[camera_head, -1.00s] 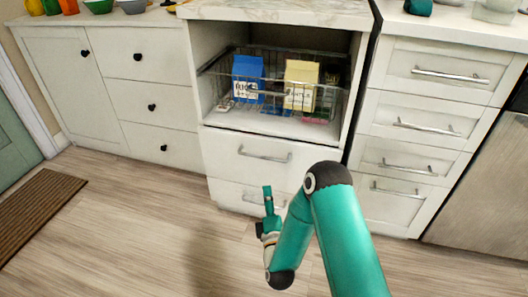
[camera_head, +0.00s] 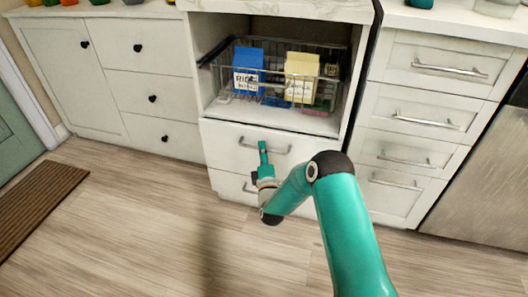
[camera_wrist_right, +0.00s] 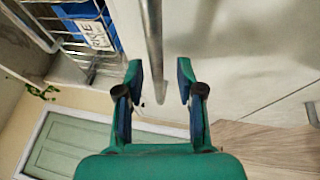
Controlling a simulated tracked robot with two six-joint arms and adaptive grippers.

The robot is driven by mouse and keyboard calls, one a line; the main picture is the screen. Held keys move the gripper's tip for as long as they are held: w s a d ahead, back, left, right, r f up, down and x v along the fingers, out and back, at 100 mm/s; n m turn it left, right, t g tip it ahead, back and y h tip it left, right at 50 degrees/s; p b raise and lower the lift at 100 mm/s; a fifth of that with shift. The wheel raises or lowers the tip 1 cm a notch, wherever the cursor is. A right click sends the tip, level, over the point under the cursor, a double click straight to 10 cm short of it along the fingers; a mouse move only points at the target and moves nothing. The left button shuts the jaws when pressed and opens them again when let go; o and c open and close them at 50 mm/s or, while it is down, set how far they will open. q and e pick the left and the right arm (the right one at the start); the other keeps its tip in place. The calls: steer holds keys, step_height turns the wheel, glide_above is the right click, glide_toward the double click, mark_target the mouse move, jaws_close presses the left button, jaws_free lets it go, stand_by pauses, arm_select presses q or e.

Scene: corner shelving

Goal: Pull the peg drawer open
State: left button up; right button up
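The upper white drawer (camera_head: 222,150) under the basket niche is shut, with a metal bar handle (camera_head: 282,151). A lower drawer (camera_head: 225,186) below it is also shut. I cannot tell from any marking which is the peg drawer. My right gripper (camera_head: 263,148) is at the upper drawer's handle and hides part of it. In the right wrist view the gripper (camera_wrist_right: 160,72) is open, and the bar handle (camera_wrist_right: 153,35) runs in line with the gap between its fingers. Whether the bar is fully between them in depth is unclear. My left gripper is not in view.
A wire basket (camera_head: 215,83) in the niche holds a blue box (camera_head: 248,65) and a cream box (camera_head: 298,70). Drawers with bar handles (camera_head: 430,160) stand right, and a cabinet with black knobs (camera_head: 60,70) stands left. The wood floor (camera_head: 140,230) in front is clear.

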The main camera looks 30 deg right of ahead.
steer(key=shift+w+d+r, duration=0.15)
steer(key=shift+w+d, duration=0.1)
steer(key=shift+w, duration=0.15)
jaws_close()
